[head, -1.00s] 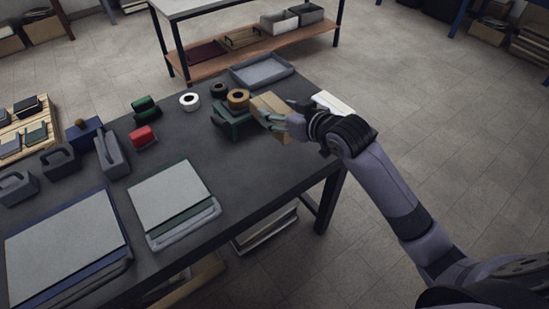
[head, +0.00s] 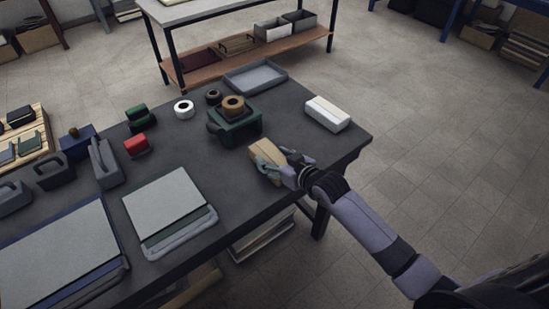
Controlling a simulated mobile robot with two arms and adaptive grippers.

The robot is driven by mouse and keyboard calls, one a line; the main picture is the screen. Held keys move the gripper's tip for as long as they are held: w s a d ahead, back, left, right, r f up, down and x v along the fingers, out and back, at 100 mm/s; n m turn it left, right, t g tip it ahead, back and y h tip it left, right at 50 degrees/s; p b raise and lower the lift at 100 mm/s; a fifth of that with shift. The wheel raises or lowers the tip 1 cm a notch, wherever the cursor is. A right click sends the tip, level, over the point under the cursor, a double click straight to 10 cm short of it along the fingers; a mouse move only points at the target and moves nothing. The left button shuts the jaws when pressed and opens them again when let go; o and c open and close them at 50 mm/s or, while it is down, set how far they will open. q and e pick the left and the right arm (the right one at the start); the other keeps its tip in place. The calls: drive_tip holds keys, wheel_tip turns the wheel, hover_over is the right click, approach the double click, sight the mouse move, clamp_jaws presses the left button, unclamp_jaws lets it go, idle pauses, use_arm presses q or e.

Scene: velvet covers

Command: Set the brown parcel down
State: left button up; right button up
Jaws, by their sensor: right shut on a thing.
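The brown parcel (head: 266,153) is a small tan box near the right front edge of the dark table (head: 190,150). My right gripper (head: 272,163) is shut on it, with its fingers at the parcel's near right side. I cannot tell whether the parcel's underside touches the table or hangs just above it. My left gripper is not in view.
A green tape holder (head: 236,127) with brown tape stands behind the parcel, and a white box (head: 327,113) lies to its right. A grey tray (head: 255,77) is at the back. Stacked boards (head: 170,205) lie left. Bare table surrounds the parcel's left side.

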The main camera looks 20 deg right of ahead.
drive_tip(key=o, duration=1.4)
drive_tip(key=shift+f, duration=0.1)
drive_tip(key=shift+o, duration=0.2)
drive_tip(key=v, duration=1.2)
drive_tip(key=shift+r, duration=0.25)
